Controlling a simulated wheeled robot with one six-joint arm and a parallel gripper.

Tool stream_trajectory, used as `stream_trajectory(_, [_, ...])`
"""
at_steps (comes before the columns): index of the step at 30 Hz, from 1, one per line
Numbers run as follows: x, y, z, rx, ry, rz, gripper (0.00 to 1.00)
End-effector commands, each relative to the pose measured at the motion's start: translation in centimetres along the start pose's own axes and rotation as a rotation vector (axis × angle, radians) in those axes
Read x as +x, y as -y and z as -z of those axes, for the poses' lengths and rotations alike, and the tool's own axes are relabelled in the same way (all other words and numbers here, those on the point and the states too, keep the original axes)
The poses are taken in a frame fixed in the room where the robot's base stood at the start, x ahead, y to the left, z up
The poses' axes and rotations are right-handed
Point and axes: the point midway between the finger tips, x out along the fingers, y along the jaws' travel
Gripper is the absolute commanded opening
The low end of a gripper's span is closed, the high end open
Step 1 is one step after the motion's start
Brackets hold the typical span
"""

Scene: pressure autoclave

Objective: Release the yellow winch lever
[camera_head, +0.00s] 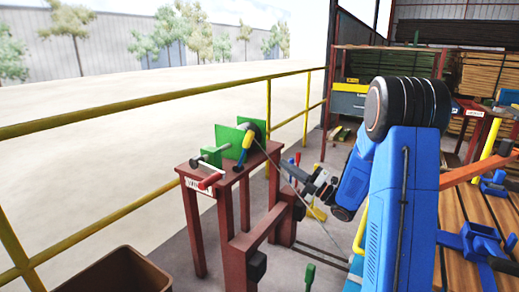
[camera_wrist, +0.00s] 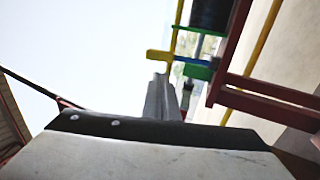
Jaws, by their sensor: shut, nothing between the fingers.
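The yellow winch lever (camera_head: 247,139) is on the winch, beside its green side plates (camera_head: 226,136), on top of a dark red stand. In the wrist view the yellow lever (camera_wrist: 159,55) shows just beyond my fingertips. My gripper (camera_head: 284,168) is to the right of the winch in the head view, shut and empty. Its grey fingers (camera_wrist: 162,80) point toward the lever in the wrist view. A small gap shows between fingertips and lever there. My gripper does not hold the lever.
A cable runs from the winch down to the right. A yellow railing (camera_head: 120,112) passes behind. A brown bin (camera_head: 122,275) stands at the front left.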

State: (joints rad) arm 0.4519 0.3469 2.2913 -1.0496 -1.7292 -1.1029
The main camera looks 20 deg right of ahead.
Motion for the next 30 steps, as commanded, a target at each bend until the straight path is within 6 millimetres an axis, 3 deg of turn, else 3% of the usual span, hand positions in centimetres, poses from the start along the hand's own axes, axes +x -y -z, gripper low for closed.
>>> stream_trajectory(8, [2.3, 0.0, 0.1, 0.000, -0.003, 0.000, 0.00])
stream_trajectory(21, [10.0, 0.0, 0.1, 0.000, -0.003, 0.000, 0.00])
stream_trajectory(30, [13.4, 0.0, 0.0, 0.000, -0.001, 0.000, 0.00])
